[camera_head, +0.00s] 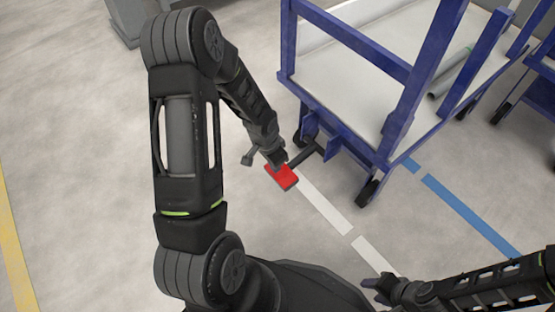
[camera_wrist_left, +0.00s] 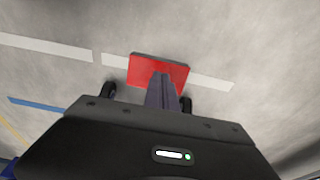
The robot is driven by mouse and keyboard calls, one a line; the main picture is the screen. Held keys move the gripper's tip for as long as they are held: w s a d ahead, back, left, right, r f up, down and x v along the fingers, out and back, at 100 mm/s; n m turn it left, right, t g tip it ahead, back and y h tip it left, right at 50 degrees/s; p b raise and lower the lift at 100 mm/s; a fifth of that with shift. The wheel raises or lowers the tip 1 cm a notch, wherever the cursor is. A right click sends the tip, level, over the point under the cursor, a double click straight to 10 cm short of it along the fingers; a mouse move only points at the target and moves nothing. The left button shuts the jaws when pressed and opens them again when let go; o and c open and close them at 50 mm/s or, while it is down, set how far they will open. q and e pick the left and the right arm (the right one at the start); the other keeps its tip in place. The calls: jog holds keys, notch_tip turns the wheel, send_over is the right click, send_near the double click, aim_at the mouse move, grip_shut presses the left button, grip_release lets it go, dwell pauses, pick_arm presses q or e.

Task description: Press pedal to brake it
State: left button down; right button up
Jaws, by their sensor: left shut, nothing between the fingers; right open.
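The red pedal (camera_head: 283,178) is a flat block on a dark bar at the near corner of a blue cart, low above the floor. In the left wrist view the red pedal (camera_wrist_left: 142,70) shows ahead of my left gripper (camera_wrist_left: 161,88), whose closed fingers overlap its lower middle. My left gripper (camera_head: 278,160) is shut and empty, at the pedal's far edge in the head view. I cannot tell whether it touches the pedal. My right gripper (camera_head: 372,288) is open and empty, low over the floor at the lower right, away from the pedal.
The blue cart (camera_head: 345,42) stands on dark wheels, with a grey pipe (camera_head: 452,72) on its white deck. Another blue cart (camera_head: 543,62) is at the right edge. White (camera_head: 322,202) and blue (camera_head: 468,212) floor lines run nearby. The floor on the left is clear.

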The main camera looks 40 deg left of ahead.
aim_at(274, 176)
pick_arm(q)
jog(key=shift+s+a+f+b, duration=0.15)
jog(key=shift+f+b, duration=0.3)
jog(key=shift+f, duration=0.45)
jog(key=shift+s+d+f+b, duration=0.15)
jog(key=shift+f+b, duration=0.25)
jog(key=shift+f, duration=0.5)
pick_arm(e)
jog(key=shift+w+f, duration=0.2)
jog(key=shift+f, duration=0.95)
pick_arm(q)
jog(key=shift+a, duration=0.1)
